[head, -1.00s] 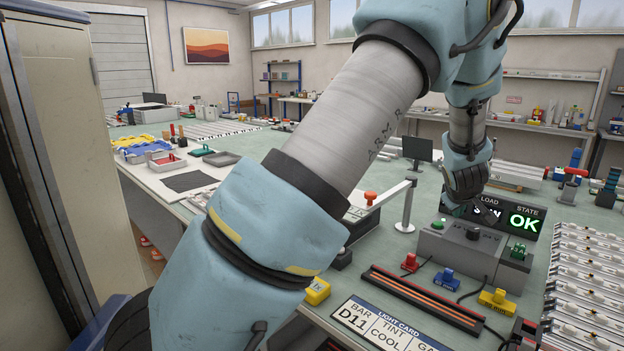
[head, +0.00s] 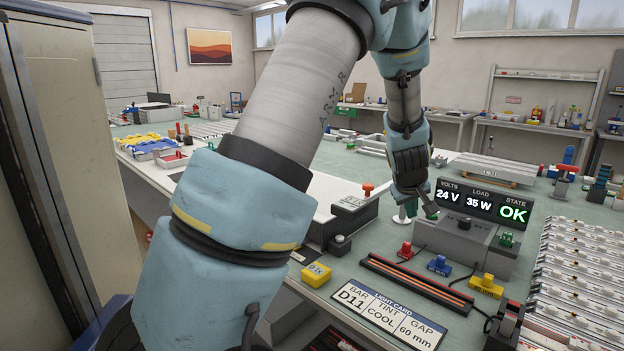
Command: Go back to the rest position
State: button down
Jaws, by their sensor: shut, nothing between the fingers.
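My blue and grey arm crosses the middle of the head view from lower left to top and bends down at the right. My gripper (head: 428,208) hangs at the end, dark and small, pointing down just left of the grey power box (head: 470,240). It is shut with nothing held. I cannot tell its exact height above the bench. The display (head: 483,203) on the box reads 24 V, 35 W and OK.
A light card (head: 388,314), a dark bar tray (head: 416,284) and red, blue and yellow connectors lie in front of the box. Several light bars (head: 585,265) fill the right side. A white-topped press with an orange knob (head: 368,189) stands left of the gripper.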

jog(key=s+a+m+g+y, duration=0.1)
jog(key=s+a, duration=0.5)
jog(key=a, duration=0.4)
jog(key=s+a+m+g+y, duration=0.1)
jog(key=s+a+g, duration=0.1)
jog(key=s+a, duration=0.4)
jog(key=s+a+m+g+y, duration=0.1)
jog(key=s+a, duration=0.5)
jog(key=a, duration=0.9)
jog(key=shift+s+a+g, duration=0.3)
jog(key=shift+s+g, duration=0.1)
